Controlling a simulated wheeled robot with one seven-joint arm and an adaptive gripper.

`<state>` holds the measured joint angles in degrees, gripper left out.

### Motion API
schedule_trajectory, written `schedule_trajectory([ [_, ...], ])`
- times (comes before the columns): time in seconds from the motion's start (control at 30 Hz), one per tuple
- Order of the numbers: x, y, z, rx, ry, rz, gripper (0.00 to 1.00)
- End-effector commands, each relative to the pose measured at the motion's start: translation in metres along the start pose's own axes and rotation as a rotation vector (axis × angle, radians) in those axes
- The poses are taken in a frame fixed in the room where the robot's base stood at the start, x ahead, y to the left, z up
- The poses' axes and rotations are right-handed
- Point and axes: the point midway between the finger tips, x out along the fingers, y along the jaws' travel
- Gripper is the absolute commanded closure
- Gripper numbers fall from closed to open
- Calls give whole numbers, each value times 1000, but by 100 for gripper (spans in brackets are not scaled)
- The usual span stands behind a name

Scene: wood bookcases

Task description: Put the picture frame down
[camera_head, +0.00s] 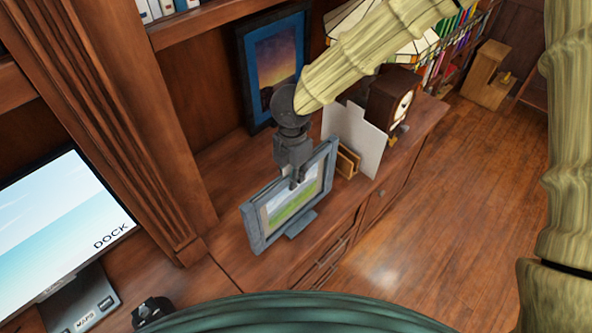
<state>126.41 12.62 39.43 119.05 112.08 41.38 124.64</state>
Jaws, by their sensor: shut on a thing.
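A grey picture frame (250,226) with a green and pale landscape picture stands at the front part of the wooden cabinet top, leaning slightly. A grey foot shows at its lower right, and it appears to touch or nearly touch the wood; I cannot tell which. My gripper (296,184) reaches down from above onto the frame's upper edge and is shut on it. The fingertips lie against the front of the picture. The far side of the frame is hidden.
Right of the frame are a white panel (350,140), a small wooden holder (347,162) and a wooden clock (388,97). A blue-framed picture (275,65) leans behind. A monitor (65,225) stands left. Bare cabinet top (225,232) lies left of the frame; the front edge is close.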

Motion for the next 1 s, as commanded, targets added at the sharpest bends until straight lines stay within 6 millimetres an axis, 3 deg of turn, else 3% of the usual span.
schedule_trajectory([
  [0.27, 19, 1, 0, -2, 0, 2, 100],
  [0.67, 24, 1, 0, -2, 0, 3, 100],
  [0.7, 24, 0, 0, -2, 0, 1, 80],
  [0.8, 24, 0, 0, -2, 0, 1, 64],
  [1.0, 24, 0, 0, -2, 0, 1, 64],
])
